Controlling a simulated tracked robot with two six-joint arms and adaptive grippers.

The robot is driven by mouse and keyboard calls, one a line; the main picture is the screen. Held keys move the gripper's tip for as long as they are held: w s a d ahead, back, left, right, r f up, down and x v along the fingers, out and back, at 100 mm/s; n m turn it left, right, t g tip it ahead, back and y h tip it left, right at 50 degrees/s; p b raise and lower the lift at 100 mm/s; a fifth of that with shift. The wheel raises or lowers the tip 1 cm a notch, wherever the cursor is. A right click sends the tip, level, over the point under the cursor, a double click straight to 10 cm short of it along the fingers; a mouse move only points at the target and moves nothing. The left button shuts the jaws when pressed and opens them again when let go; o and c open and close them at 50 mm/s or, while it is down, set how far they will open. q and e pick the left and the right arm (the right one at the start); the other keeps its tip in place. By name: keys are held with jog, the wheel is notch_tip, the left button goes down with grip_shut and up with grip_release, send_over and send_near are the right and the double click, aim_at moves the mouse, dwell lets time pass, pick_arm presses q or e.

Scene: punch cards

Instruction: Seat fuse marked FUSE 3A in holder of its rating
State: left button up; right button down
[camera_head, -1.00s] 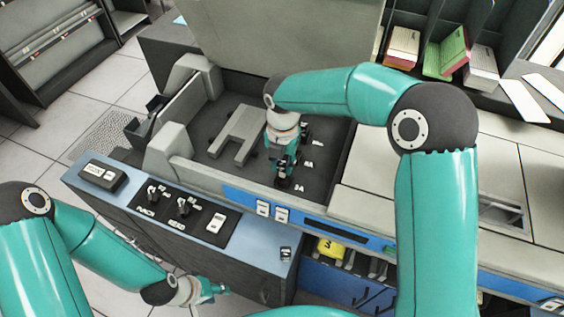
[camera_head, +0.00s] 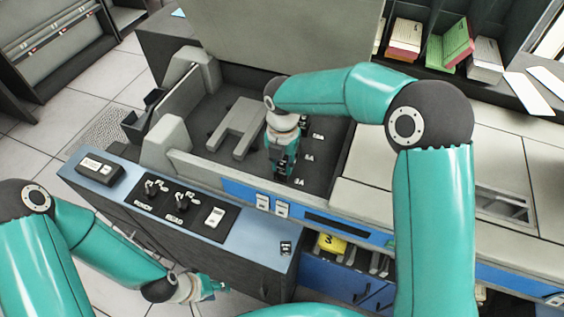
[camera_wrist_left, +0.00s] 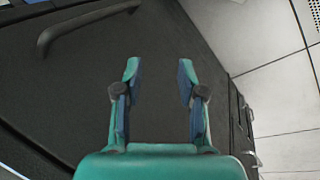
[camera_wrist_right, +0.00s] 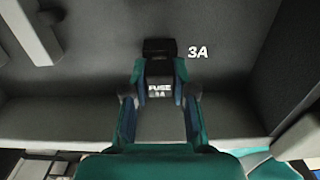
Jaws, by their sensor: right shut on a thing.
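My right gripper (camera_head: 281,172) points down into the open dark bay of the machine. In the right wrist view its fingers (camera_wrist_right: 160,72) are shut on a light fuse marked FUSE 3A (camera_wrist_right: 159,90). A dark holder (camera_wrist_right: 159,48) lies right at the fingertips, with a white 3A label (camera_wrist_right: 198,52) beside it on the bay floor. I cannot tell whether the fuse's far end is inside the holder. My left gripper (camera_head: 208,288) hangs low in front of the cabinet; in the left wrist view its fingers (camera_wrist_left: 158,75) are apart and empty.
Other labels (camera_head: 309,157) mark the bay floor behind my right gripper, where my arm hides the holders. A grey forked block (camera_head: 235,130) lies left of it. A front wall (camera_head: 200,183) and switch panel (camera_head: 185,207) border the bay.

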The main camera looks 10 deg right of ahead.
aim_at(282, 162)
jog(key=c, duration=0.9)
grip_release()
jog(key=shift+o, duration=0.2)
notch_tip(282, 162, up, 12)
